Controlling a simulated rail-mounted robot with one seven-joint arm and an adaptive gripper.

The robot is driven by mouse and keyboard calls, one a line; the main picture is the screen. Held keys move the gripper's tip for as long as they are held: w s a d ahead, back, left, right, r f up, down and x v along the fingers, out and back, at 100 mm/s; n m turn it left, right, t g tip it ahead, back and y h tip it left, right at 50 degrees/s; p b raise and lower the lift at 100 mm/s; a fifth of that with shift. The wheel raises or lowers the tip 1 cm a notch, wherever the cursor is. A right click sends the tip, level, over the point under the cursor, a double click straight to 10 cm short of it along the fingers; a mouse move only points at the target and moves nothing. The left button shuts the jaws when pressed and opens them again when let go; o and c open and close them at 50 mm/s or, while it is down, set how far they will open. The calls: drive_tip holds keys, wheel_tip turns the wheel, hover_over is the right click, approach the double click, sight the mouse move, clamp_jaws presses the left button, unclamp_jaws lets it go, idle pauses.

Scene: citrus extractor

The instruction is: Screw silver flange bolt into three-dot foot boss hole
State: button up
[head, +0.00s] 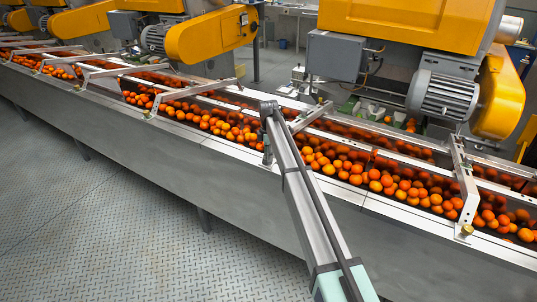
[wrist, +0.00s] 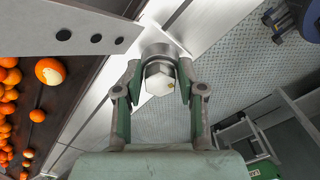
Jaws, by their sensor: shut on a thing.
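In the wrist view a silver hex-headed bolt (wrist: 160,78) sits between the two fingers of my gripper (wrist: 160,88), which is shut on it. The head faces the camera and bears a small yellowish mark. A round silver collar (wrist: 157,50) shows just beyond the head; I cannot tell if it is the bolt's flange or the boss. A grey bracket foot (wrist: 30,30) with three dark dots reaches in from the left and ends close to the collar. The boss hole and the bolt's shank are hidden, so I cannot tell whether the thread is engaged.
Oranges (head: 335,160) fill the conveyor trough behind its pale metal rim (head: 400,209). Other brackets cross the trough; the right one has a brass-coloured bolt (head: 466,229) at its foot. Yellow machines (head: 400,20) stand behind. Patterned floor (head: 100,215) lies clear in front.

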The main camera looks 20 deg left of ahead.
drive_tip(key=shift+s+f, duration=0.1)
drive_tip(key=shift+f, duration=0.05)
drive_tip(key=shift+d+m, duration=0.1)
drive_tip(key=shift+m, duration=0.8)
drive_tip(key=shift+s, duration=0.1)
drive_tip(key=shift+m, duration=0.8)
drive_tip(key=shift+m, duration=0.3)
drive_tip(key=shift+s+f+m, duration=0.1)
drive_tip(key=shift+m, duration=0.5)
